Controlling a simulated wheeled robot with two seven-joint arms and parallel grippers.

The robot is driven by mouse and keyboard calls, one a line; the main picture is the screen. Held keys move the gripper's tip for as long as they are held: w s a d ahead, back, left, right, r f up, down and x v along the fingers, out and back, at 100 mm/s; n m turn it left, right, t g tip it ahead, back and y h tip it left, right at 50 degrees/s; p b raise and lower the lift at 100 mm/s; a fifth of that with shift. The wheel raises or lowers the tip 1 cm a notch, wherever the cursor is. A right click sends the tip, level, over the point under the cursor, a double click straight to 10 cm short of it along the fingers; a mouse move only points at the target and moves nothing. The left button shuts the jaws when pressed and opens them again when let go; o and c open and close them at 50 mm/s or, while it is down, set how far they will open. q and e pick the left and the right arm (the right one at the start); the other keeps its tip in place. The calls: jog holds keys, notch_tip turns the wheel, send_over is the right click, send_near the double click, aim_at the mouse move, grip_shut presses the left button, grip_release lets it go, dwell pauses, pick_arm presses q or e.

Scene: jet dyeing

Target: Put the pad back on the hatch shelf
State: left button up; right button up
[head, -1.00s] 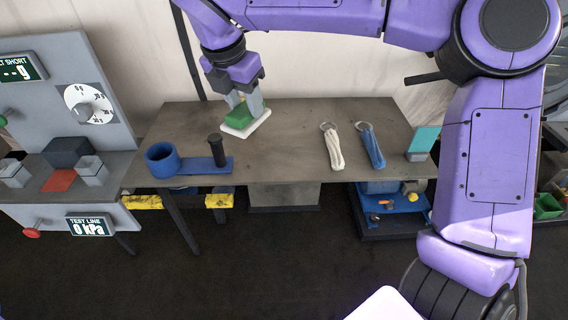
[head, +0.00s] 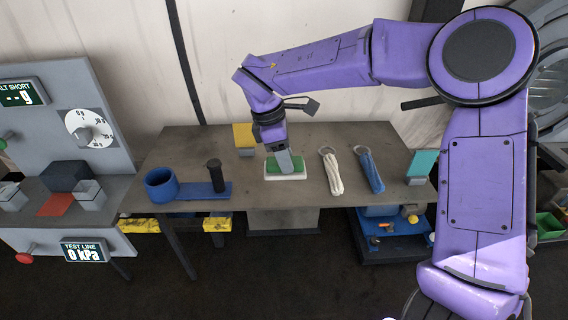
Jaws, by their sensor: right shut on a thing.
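The pad (head: 285,167) is a green block on a white base. It is at the middle of the grey-brown table, called the hatch shelf here as far as I can tell (head: 300,206). Its white base appears to rest on the surface or sit very close to it. My right gripper (head: 284,163) comes down from above and is shut on the green part of the pad. The gripper hides part of the pad's top. My left gripper is not in view.
A blue cup and black-handled peg on a blue plate (head: 205,191) stand left of the pad. A white strap (head: 333,172) and a blue strap (head: 369,170) lie to its right. A yellow card (head: 243,135) and a teal card (head: 423,163) stand at the back and right.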

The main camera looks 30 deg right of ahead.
jog(key=w+f, duration=0.1)
jog(key=d+f, duration=0.1)
jog(key=w+f+p, duration=0.1)
jog(key=shift+w+d+f, duration=0.3)
jog(key=shift+w+f, duration=0.05)
jog(key=shift+f, duration=0.05)
notch_tip(320, 180, down, 4)
jog(key=shift+w+d+r, duration=0.1)
jog(key=shift+w+r, duration=0.05)
jog(key=shift+r, duration=0.05)
jog(key=shift+f, duration=0.15)
jog(key=o, duration=1.1)
